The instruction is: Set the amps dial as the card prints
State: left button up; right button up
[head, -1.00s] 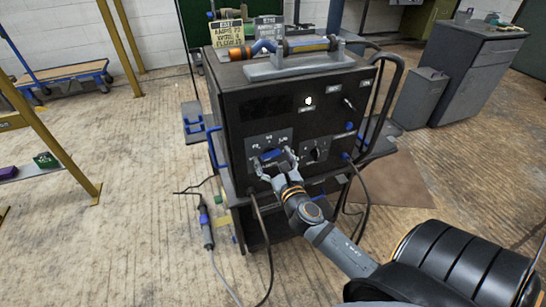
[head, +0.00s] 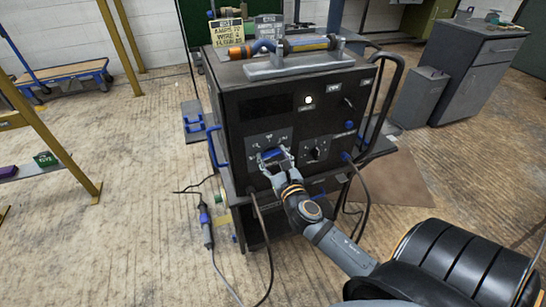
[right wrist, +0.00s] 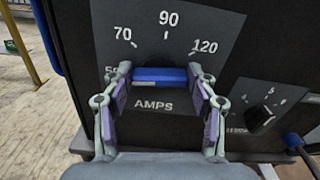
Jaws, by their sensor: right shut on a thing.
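The amps dial has a blue bar knob (right wrist: 160,76) on a grey plate (right wrist: 215,22) marked 70, 90 and 120, with a lower left number partly hidden. The bar lies about level in the right wrist view. My right gripper (right wrist: 158,86) is shut on the knob, one finger at each end. In the head view the right gripper (head: 275,160) covers part of the knob on the machine's front. A yellow card (head: 229,34) stands on top of the dark machine (head: 230,110). It mentions amps and wire, but its numbers are too small to read surely. My left gripper is out of view.
A smaller black knob (right wrist: 260,117) sits just right of the dial. A grey card (head: 269,27) stands beside the yellow one. A lit white lamp (head: 308,101) is above. Cables hang from the front, and a blue handle (head: 216,148) sticks out at left.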

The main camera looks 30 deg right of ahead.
jog(key=shift+m, duration=1.8)
jog(key=m, duration=0.2)
jog(key=shift+d+m, duration=0.1)
jog(key=shift+m, duration=0.3)
jog(key=m, duration=0.2)
jog(key=shift+f+m, duration=0.1)
jog(key=shift+m, duration=0.3)
jog(key=m, duration=0.2)
jog(key=shift+d+m+b, duration=0.1)
jog(key=shift+m+b, duration=0.2)
jog(key=shift+f+m, duration=0.1)
jog(key=shift+m, duration=0.8)
jog(key=m+b, duration=0.1)
jog(key=m, duration=0.5)
jog(key=m+b, duration=0.2)
jog(key=m, duration=0.3)
jog(key=shift+f+m, duration=0.2)
jog(key=shift+m, duration=0.2)
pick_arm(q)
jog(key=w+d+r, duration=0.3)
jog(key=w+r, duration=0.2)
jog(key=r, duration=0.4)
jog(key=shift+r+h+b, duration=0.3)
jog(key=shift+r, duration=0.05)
pick_arm(e)
jog(key=shift+m, duration=1.9)
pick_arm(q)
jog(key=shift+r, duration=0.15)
pick_arm(e)
jog(key=shift+f, duration=0.1)
